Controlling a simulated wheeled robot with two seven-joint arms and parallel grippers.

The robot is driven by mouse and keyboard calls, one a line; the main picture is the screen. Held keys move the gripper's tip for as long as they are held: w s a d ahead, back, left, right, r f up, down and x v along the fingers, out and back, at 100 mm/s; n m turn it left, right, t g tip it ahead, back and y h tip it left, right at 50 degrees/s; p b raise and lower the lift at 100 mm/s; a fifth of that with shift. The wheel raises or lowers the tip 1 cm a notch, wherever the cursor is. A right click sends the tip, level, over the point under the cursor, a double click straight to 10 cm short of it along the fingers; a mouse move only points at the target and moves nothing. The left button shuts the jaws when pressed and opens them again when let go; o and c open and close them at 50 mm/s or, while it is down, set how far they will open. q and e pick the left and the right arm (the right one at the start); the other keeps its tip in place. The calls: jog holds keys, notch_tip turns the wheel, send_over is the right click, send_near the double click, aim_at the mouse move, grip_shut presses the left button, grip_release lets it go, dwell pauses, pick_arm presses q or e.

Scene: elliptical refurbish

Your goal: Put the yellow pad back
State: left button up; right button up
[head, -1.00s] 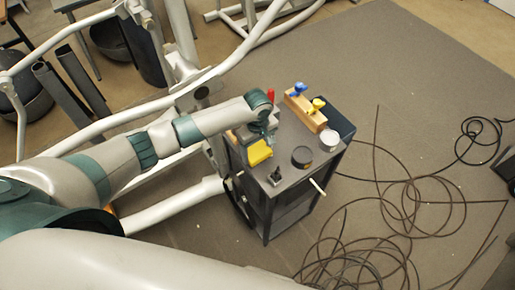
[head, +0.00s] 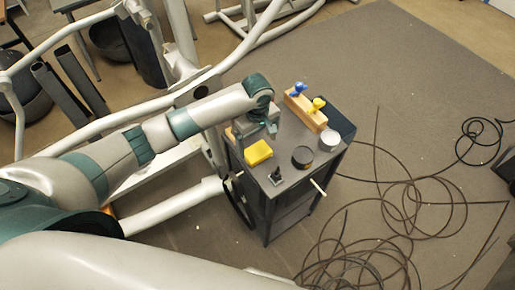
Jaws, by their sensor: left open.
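The yellow pad (head: 258,153) lies flat on the left part of the dark cart top (head: 284,148). My left gripper (head: 272,130) is open and empty, just above and behind the pad, apart from it. The gripper and wrist hide part of the cart top behind the pad. My right gripper is not in the head view.
A wooden block (head: 305,110) with a blue and a yellow knob stands at the cart's back. A dark round tin (head: 302,157), a light round tin (head: 330,139) and a small black item (head: 276,175) sit nearby. Cables (head: 385,220) cover the floor at right.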

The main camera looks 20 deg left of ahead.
aim_at(257, 151)
pick_arm(q)
notch_tip(257, 151, up, 7)
jog(key=b, duration=0.1)
dwell(0.7)
